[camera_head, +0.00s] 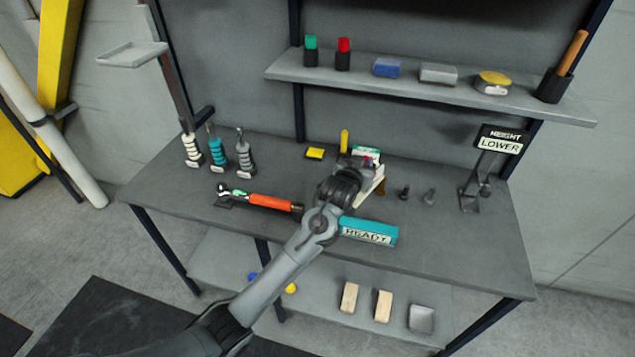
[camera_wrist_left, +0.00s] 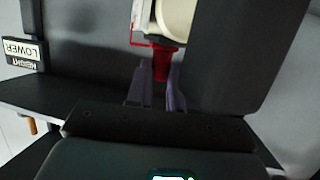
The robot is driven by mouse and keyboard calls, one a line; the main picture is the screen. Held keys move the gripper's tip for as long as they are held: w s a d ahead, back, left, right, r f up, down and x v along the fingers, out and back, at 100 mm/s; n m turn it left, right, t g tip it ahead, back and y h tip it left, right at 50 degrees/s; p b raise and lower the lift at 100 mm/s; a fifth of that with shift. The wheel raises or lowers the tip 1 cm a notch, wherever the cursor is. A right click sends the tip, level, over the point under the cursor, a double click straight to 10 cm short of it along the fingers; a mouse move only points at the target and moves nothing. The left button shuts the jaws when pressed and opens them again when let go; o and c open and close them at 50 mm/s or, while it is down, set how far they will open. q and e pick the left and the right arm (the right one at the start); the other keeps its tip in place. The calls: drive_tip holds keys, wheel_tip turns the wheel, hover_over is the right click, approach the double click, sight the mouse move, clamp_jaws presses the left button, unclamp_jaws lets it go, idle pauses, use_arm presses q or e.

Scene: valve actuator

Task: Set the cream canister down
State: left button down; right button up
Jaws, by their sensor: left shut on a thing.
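In the left wrist view, the cream canister (camera_wrist_left: 175,18) shows as a rounded cream body cut off by the top edge. A red part (camera_wrist_left: 162,64) joins it and sits between my two fingers. My left gripper (camera_wrist_left: 156,84) is shut on this red part. In the head view my left gripper (camera_head: 362,167) is over the middle of the bench, and my dark wrist hides most of what it holds. A pale piece (camera_head: 374,184) shows beside the wrist. I cannot tell whether the canister touches the bench. My right gripper is not in view.
White, teal and grey ringed items (camera_head: 217,153) stand at the left. A shelf (camera_head: 420,88) runs behind.

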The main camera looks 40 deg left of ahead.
use_arm(q)
drive_tip(key=a+f+b, duration=0.1)
drive_tip(key=a+f, duration=0.9)
drive_tip(key=shift+w, duration=0.2)
drive_tip(key=shift+a+f, duration=0.1)
drive_tip(key=c, duration=1)
unclamp_jaws()
drive_tip(key=shift+f, duration=0.1)
